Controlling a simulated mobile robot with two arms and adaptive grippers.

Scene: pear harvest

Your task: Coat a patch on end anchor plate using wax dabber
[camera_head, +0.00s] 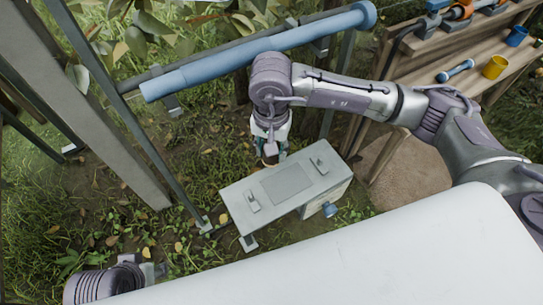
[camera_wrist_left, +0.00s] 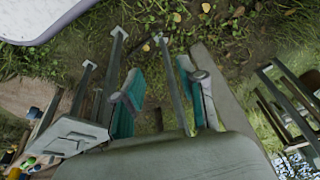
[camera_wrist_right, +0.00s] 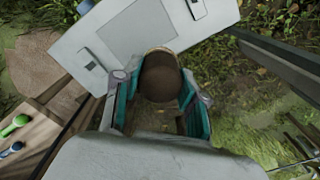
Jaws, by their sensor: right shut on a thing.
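The end anchor plate appears to be the pale grey top (camera_head: 235,200) of a box-like block, with a darker rectangular patch (camera_head: 288,184) between two small brackets. The plate also shows in the right wrist view (camera_wrist_right: 85,40), with its patch (camera_wrist_right: 138,28). My right gripper (camera_head: 270,155) is at the plate's far edge. In the right wrist view it is shut on a brown, round-ended thing (camera_wrist_right: 160,78), apparently the wax dabber, whose far end overlaps the plate's edge; contact cannot be told. My left gripper (camera_wrist_left: 160,95) is open and empty, low at the left in the head view (camera_head: 155,272).
A blue rail (camera_head: 260,48) runs across the back on metal posts. A wooden bench (camera_head: 470,75) at the right holds a yellow cup (camera_head: 495,67), a blue cup (camera_head: 516,36) and a blue-ended tool (camera_head: 455,71). A grey post (camera_head: 85,100) stands at the left. Grass surrounds the block.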

